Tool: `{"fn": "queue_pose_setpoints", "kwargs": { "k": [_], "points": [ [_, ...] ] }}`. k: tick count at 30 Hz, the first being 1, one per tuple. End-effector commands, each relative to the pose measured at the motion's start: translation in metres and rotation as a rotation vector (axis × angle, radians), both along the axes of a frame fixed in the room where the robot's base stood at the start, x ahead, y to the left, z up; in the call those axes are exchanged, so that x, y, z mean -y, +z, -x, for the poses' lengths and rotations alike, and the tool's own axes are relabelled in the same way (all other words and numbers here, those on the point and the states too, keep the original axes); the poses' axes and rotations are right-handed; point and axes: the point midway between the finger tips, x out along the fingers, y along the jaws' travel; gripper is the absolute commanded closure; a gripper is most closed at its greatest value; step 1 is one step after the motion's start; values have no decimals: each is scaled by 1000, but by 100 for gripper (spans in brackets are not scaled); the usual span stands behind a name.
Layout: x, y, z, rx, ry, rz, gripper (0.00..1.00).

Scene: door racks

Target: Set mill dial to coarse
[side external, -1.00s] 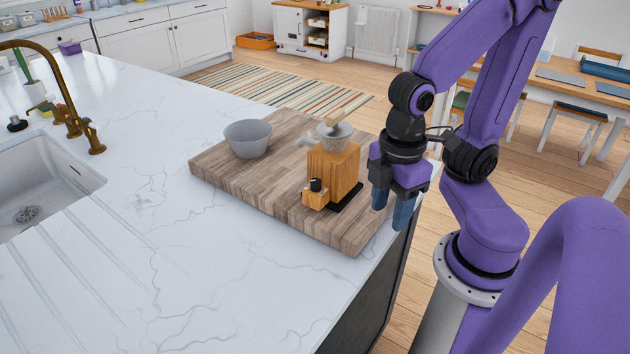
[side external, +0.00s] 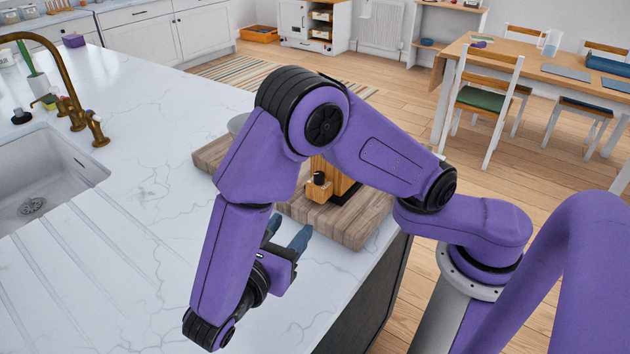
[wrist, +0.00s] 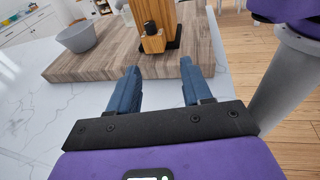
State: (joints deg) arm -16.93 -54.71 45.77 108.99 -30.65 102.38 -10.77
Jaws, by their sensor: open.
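The mill is a wooden box with a small drawer-like front block and a black knob. In the wrist view the mill (wrist: 152,12) stands on the wooden board, and its black knob (wrist: 150,28) shows on the front block. In the side view only the lower part of the mill (side external: 320,190) shows; my arm hides its top. I cannot make out a dial or its setting. My gripper (side external: 290,231) is open and empty, just off the board's near edge. In the wrist view its two blue fingers (wrist: 160,72) point toward the mill, with a gap between them.
The wooden board (side external: 355,230) lies on the white marble counter (side external: 130,190). A grey bowl (wrist: 76,35) stands on the board left of the mill. A sink (side external: 45,190) with a brass tap is at the left. The counter between sink and board is clear.

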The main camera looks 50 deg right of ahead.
Motion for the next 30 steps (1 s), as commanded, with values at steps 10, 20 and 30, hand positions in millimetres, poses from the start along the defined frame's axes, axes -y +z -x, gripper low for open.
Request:
{"fn": "queue_pose_setpoints", "kwargs": {
  "k": [10, 20, 30],
  "points": [
    [-24, -6, -1, 6, 56, 173, 51],
    [25, -6, -14, 4, 53, 173, 51],
    [87, -6, -30, 4, 52, 171, 51]
  ]
}}
